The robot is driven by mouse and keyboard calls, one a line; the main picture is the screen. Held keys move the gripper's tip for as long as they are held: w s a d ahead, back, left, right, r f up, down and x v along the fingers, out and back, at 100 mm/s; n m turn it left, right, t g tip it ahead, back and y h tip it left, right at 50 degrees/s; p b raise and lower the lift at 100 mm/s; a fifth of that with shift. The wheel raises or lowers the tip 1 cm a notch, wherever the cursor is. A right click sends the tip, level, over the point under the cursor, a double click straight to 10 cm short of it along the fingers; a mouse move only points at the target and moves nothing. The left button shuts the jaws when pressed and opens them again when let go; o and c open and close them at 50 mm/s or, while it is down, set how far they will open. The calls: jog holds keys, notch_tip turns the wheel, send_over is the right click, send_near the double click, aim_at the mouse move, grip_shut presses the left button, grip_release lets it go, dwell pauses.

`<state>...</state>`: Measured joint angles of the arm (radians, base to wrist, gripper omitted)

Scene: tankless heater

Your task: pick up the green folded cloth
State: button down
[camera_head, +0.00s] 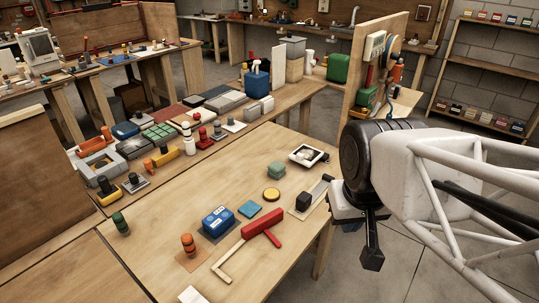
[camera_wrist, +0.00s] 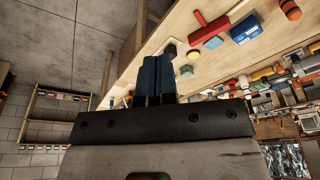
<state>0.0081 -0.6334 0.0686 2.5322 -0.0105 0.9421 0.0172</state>
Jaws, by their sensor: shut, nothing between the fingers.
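A small greenish patch in the wrist view (camera_wrist: 186,70), just right of the fingers, appears to be the same cloth. My gripper (camera_head: 372,260) hangs off the table's right edge, to the right of the cloth and apart from it. In the wrist view its dark fingers (camera_wrist: 153,60) are together with nothing between them.
Near the cloth are a yellow disc (camera_head: 271,194), a black block with a flat strip (camera_head: 304,201) and a framed white item (camera_head: 308,155). A red tool (camera_head: 258,222), a blue box (camera_head: 217,220) and an orange cylinder (camera_head: 188,243) lie nearer the front. A wooden panel (camera_head: 377,60) stands behind.

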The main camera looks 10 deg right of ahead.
jog(key=shift+c, duration=0.8)
grip_release()
jog(key=m+g, duration=0.3)
jog(key=m, duration=0.6)
send_over(278, 164)
notch_tip(278, 164, down, 23)
jog(key=shift+s, duration=0.15)
jog(key=shift+f, duration=0.15)
